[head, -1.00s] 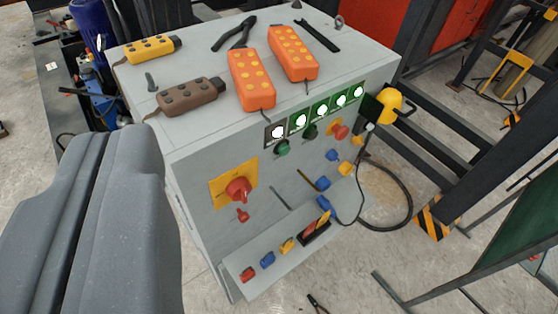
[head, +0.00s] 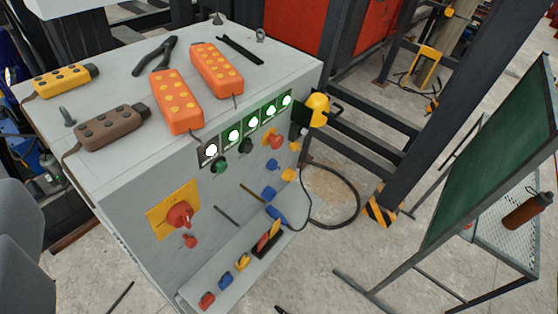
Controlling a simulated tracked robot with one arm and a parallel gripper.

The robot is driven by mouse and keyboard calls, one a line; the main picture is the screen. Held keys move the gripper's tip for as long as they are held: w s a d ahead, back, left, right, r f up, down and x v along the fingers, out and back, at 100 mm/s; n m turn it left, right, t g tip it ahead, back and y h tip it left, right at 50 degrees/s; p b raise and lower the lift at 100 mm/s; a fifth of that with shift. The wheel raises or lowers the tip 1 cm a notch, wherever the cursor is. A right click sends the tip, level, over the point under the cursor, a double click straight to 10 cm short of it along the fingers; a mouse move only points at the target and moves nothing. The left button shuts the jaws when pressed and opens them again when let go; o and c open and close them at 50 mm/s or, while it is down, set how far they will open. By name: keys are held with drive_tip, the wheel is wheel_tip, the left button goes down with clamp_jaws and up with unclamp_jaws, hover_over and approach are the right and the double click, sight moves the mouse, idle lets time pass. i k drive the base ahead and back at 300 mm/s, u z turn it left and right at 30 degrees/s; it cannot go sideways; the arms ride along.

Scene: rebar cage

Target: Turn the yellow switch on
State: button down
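A grey control cabinet (head: 140,195) stands at left centre. On its front a red rotary knob (head: 180,215) sits on a yellow square plate (head: 158,224), the only large yellow switch-like part there. A small red part (head: 190,241) is just below it. Above right is a row of several lit indicators (head: 234,136), the leftmost white on grey, the others on green. Whether the switch is on cannot be told. My gripper is not clearly seen; part of my grey arm shows at the lower left edge.
Orange pendants (head: 176,101), a yellow pendant (head: 66,80), a brown pendant (head: 110,127) and pliers (head: 154,56) lie on the cabinet top. Coloured connectors line its lower ledge. A black cable (head: 340,222) loops on the floor. A green board (head: 490,160) stands right.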

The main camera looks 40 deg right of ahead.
sight(295, 145)
drive_tip(key=u, duration=2.1)
drive_tip(key=k, duration=0.95)
drive_tip(key=z, duration=1.6)
